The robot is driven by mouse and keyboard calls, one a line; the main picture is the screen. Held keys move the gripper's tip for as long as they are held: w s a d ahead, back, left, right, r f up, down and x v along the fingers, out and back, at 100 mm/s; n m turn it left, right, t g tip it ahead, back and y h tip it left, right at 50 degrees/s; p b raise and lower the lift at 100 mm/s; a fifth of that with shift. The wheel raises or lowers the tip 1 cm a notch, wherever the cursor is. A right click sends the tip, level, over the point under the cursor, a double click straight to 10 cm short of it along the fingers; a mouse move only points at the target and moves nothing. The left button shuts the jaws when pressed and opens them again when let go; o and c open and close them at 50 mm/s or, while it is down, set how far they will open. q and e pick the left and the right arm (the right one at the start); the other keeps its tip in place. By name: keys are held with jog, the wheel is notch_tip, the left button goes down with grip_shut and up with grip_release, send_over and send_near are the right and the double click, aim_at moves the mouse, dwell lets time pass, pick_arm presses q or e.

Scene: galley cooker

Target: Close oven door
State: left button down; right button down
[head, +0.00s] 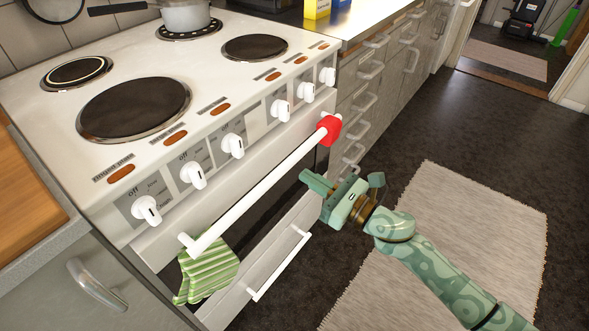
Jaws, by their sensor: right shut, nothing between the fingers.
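The white cooker (215,50) stands at the left of the head view. Its oven door (150,250) has a long white handle (262,188) and a dark window (258,228). The door looks upright and against the cooker front; I cannot tell whether a small gap is left. My right gripper (314,184) is shut and empty. It is in front of the door, right of and below the handle, and appears apart from it. My left gripper is not in view.
A green striped towel (208,272) hangs at the handle's near end; a red item (330,130) is at the far end. A drawer with a white handle (280,264) is below. A pot (187,16) stands on a back burner. A pale rug (465,225) covers open floor at right.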

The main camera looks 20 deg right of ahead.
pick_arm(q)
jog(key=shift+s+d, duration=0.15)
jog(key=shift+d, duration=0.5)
pick_arm(e)
jog(key=v, duration=0.4)
jog(key=shift+r, duration=0.25)
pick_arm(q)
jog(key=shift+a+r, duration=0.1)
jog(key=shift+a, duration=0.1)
